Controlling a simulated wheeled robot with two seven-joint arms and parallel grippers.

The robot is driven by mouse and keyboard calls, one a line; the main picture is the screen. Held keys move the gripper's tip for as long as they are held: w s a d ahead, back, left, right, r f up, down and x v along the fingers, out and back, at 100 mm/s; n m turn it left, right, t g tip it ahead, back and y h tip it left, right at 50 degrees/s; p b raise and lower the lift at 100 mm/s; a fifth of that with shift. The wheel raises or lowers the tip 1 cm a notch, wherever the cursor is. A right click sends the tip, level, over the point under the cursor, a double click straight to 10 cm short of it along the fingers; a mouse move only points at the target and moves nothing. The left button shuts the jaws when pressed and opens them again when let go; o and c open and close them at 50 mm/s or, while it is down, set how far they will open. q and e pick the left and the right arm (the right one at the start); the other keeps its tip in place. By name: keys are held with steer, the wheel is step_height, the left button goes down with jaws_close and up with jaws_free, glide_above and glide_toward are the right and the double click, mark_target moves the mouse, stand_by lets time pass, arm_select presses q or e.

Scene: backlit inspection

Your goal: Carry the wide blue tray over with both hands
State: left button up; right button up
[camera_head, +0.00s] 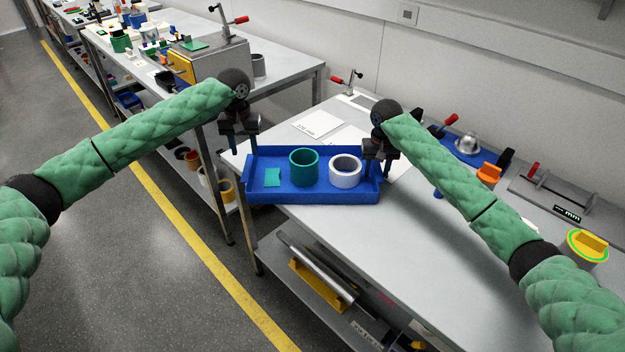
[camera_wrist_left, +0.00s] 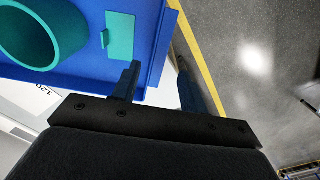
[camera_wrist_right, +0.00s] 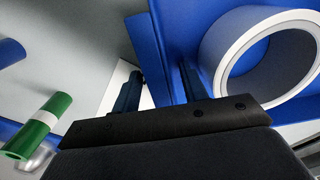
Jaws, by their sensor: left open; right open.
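The wide blue tray (camera_head: 312,196) is level at the near left end of the grey workbench. It holds a green ring (camera_head: 304,168), a white ring (camera_head: 345,171) and a flat teal piece (camera_head: 272,177). My left gripper (camera_head: 246,150) is open at the tray's left end. In the left wrist view its fingers (camera_wrist_left: 157,82) stand either side of the end wall, apart from each other. My right gripper (camera_head: 376,163) is open at the right end. In the right wrist view its fingers (camera_wrist_right: 162,85) straddle that wall. Whether any finger touches the wall is unclear.
A white sheet (camera_head: 320,125) lies behind the tray. Clamps, a metal dome (camera_head: 466,143), orange parts and a yellow-topped round part (camera_head: 587,246) stand along the bench's right and back. The bench front right of the tray is clear. Another bench (camera_head: 285,75) stands behind left.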

steer(key=shift+r, duration=0.15)
arm_select(q)
step_height(320, 180, up, 4)
steer(key=shift+f, duration=0.1)
arm_select(e)
step_height(320, 180, up, 12)
stand_by(0.4)
stand_by(0.4)
